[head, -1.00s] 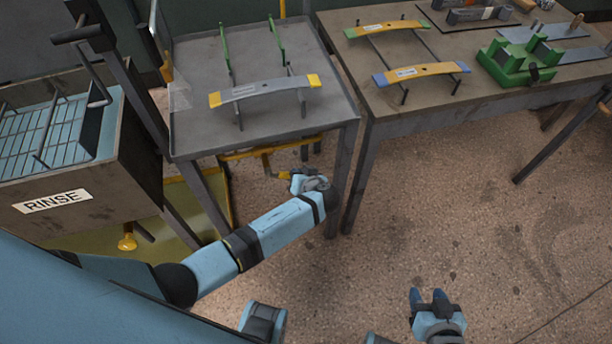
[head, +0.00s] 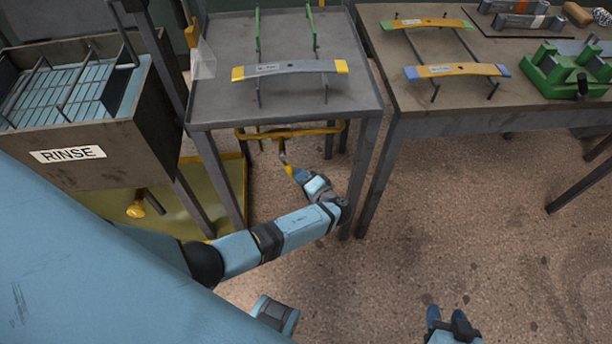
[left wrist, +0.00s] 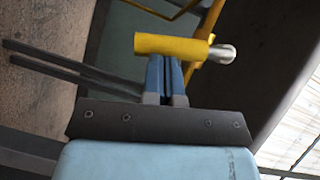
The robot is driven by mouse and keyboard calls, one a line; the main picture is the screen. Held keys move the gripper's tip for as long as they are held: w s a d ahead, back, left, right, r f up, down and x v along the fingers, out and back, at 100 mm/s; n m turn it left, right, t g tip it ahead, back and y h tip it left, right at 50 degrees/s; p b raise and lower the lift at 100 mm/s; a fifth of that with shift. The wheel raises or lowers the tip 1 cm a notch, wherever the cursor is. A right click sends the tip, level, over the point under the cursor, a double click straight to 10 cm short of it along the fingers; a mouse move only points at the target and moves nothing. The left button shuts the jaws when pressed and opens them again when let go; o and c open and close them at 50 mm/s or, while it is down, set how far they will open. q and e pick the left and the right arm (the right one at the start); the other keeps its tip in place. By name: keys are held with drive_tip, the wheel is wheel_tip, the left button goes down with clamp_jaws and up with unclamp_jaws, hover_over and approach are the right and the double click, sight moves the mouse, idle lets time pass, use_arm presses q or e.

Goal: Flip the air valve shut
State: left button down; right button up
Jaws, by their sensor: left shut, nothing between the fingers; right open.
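The air valve has a yellow lever (head: 288,170) on a thin pipe under the front of the grey table, and in the head view it points down. In the left wrist view the yellow lever (left wrist: 172,44) lies across the fingertips, with a round silver end at its right. My left gripper (head: 298,174) is shut and empty, its blue fingertips (left wrist: 166,62) at the lever; I cannot tell whether they touch. My right gripper (head: 450,318) is open and empty over the floor at the bottom right.
The grey table (head: 225,108) has legs beside my left arm, and a yellow pipe (head: 300,131) runs under it. The rinse tank (head: 95,165) stands left, with a yellow knob (head: 136,210) below. The brown bench (head: 400,100) stands right. Floor at the right is clear.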

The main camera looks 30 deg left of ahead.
use_arm(q)
drive_tip(key=shift+s+a+f+m+y+b, duration=0.25)
drive_tip(key=shift+a+m, duration=0.05)
drive_tip(key=shift+a, duration=0.1)
drive_tip(key=shift+s+a+f+m+y+b, duration=0.2)
drive_tip(key=shift+s+a+f+m+y, duration=0.1)
drive_tip(key=shift+a, duration=0.1)
use_arm(e)
drive_tip(key=shift+s+d+f, duration=0.25)
drive_tip(key=shift+s+f, duration=0.05)
drive_tip(key=shift+f, duration=0.2)
drive_tip(key=shift+w+a+r, duration=0.1)
drive_tip(key=shift+w+r, duration=0.1)
use_arm(q)
drive_tip(key=shift+r, duration=0.15)
wheel_tip(320, 180, up, 20)
drive_tip(key=p, duration=0.3)
use_arm(e)
drive_tip(key=shift+s+d+r, duration=0.1)
drive_tip(key=shift+d+r, duration=0.1)
drive_tip(key=shift+r, duration=0.6)
drive_tip(key=shift+s, duration=0.15)
